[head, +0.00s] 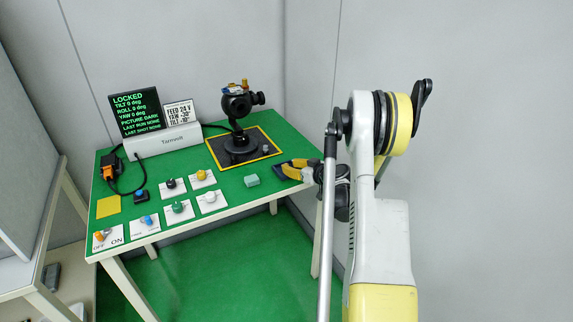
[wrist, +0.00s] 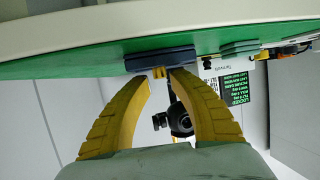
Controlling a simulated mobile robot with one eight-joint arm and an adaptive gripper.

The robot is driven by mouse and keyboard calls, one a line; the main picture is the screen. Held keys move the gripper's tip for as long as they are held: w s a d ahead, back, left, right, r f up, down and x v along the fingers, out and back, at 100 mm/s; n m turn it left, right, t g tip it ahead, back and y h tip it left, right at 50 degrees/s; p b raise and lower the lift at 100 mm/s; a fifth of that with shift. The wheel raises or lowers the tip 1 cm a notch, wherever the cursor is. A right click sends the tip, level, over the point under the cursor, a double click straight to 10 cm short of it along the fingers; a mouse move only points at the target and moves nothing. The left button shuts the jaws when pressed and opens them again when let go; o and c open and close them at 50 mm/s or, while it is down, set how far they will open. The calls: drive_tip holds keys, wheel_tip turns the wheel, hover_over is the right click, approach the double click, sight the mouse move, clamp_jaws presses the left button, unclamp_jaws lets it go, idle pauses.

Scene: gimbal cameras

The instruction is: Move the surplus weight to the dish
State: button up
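My gripper (head: 293,170) is over the right end of the green table, its yellow fingers apart. In the wrist view, which appears upside down, the fingertips (wrist: 161,75) flank a small brass-yellow piece (wrist: 158,73). This piece sits against a dark blue-grey, shallow block that may be the dish (wrist: 160,60). I cannot tell whether the fingers touch the piece; they do not look closed on it. In the head view the gripper hides this spot. The black gimbal (head: 238,125) stands upright on its mat, with small brass and orange pieces (head: 245,84) on top of its head.
A teal block (head: 251,180) lies left of my gripper. Several knob and button cards, including a green knob (head: 178,207), fill the table's front. A white Tarnwelt unit (head: 165,141) with a "LOCKED" screen (head: 136,112) stands at the back left. The yellow-edged mat (head: 222,158) lies under the gimbal.

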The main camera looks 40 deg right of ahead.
drive_tip(key=p+v, duration=0.2)
drive_tip(key=v, duration=0.7)
drive_tip(key=a+r+g+y, duration=0.1)
drive_tip(key=a+r+g, duration=0.1)
drive_tip(key=a+r, duration=0.45)
drive_tip(key=a+r+g, duration=0.1)
drive_tip(key=a+r, duration=0.2)
drive_tip(key=a, duration=0.7)
drive_tip(key=a+r+g+y, duration=0.15)
drive_tip(key=a+r, duration=0.25)
drive_tip(key=a, duration=0.5)
drive_tip(key=s+a+r+g+h, duration=0.2)
drive_tip(key=s+a+r, duration=0.1)
drive_tip(key=s+a, duration=1.2)
drive_tip(key=shift+s, duration=2.05)
drive_tip(key=shift+r, duration=0.1)
